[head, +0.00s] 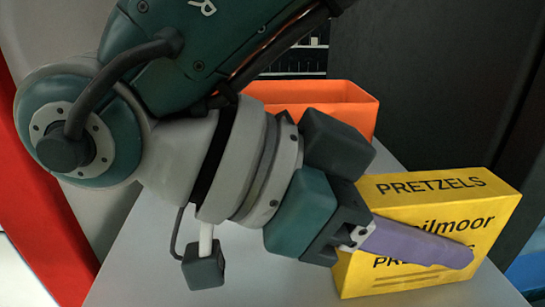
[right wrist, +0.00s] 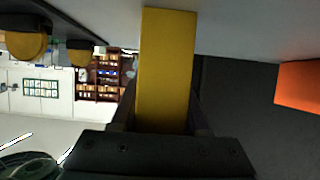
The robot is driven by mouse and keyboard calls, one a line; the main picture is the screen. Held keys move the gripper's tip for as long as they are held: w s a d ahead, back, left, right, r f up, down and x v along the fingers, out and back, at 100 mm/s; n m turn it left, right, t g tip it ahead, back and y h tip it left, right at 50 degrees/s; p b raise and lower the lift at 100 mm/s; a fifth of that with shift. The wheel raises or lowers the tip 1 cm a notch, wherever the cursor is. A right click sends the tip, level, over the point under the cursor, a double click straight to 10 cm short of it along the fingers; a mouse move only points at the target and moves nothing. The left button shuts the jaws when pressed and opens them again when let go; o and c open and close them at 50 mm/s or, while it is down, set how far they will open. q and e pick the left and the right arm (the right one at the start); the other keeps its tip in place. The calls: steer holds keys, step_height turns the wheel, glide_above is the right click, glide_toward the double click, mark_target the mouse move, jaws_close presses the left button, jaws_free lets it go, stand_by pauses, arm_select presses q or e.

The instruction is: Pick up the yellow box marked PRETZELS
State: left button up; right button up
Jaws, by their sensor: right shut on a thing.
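The yellow box marked PRETZELS (head: 440,200) stands upright on the grey table at the right of the head view. My right gripper (head: 465,255) is shut on the box, and one purple finger lies across its front face. The other finger is hidden behind the box. In the right wrist view the yellow box (right wrist: 166,70) fills the middle, between the two dark fingers. I cannot tell whether its base still touches the table. My left gripper is in neither view.
An orange open bin (head: 318,97) stands behind my right wrist, and its orange side shows at the right of the right wrist view (right wrist: 299,86). The grey table (head: 150,262) is bare at the front left. A dark panel (head: 430,80) rises behind the box.

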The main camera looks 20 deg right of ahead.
jaws_close()
